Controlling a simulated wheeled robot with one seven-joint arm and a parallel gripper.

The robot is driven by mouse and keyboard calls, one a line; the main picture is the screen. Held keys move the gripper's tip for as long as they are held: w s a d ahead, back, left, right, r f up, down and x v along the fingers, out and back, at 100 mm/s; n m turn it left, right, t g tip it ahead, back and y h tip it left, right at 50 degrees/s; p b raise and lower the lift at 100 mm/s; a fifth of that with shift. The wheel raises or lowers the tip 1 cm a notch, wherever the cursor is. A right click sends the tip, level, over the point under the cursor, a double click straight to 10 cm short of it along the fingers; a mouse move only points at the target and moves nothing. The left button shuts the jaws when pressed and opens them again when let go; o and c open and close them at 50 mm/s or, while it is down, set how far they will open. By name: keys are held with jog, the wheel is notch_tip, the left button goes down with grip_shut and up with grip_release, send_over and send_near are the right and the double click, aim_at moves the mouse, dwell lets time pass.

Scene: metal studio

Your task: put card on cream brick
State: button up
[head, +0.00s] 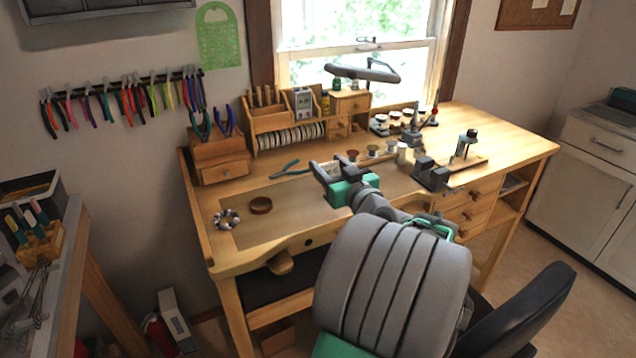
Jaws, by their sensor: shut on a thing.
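My gripper (326,170) is over the middle of the workbench, with grey fingers and a green body. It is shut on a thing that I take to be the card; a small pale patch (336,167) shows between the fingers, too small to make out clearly. The fingers hide most of it. I cannot pick out the cream brick for certain; it may be hidden behind my gripper. A small cream upright piece (402,153) stands to the right of my gripper, but I cannot tell whether it is the brick.
A beaded ring (227,219) and a round brown item (261,205) lie front left. The front-left surface is mostly clear.

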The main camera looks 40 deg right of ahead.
jog(key=w+f, duration=0.2)
jog(key=w+d+f, duration=0.1)
jog(key=w+f, duration=0.1)
jog(key=w+d+f, duration=0.1)
jog(key=w+f, duration=0.1)
jog(key=shift+w+d+f+p, duration=0.15)
jog(key=shift+d+f+p, duration=0.05)
jog(key=shift+f+p, duration=0.15)
notch_tip(320, 180, down, 3)
jog(key=shift+w+d+f, duration=0.1)
jog(key=shift+d+f, duration=0.05)
jog(key=shift+f, duration=0.05)
jog(key=shift+r, duration=0.1)
jog(key=shift+f+b, duration=0.25)
jog(key=shift+b, duration=0.15)
jog(key=o, duration=1.3)
jog(key=shift+r, duration=0.1)
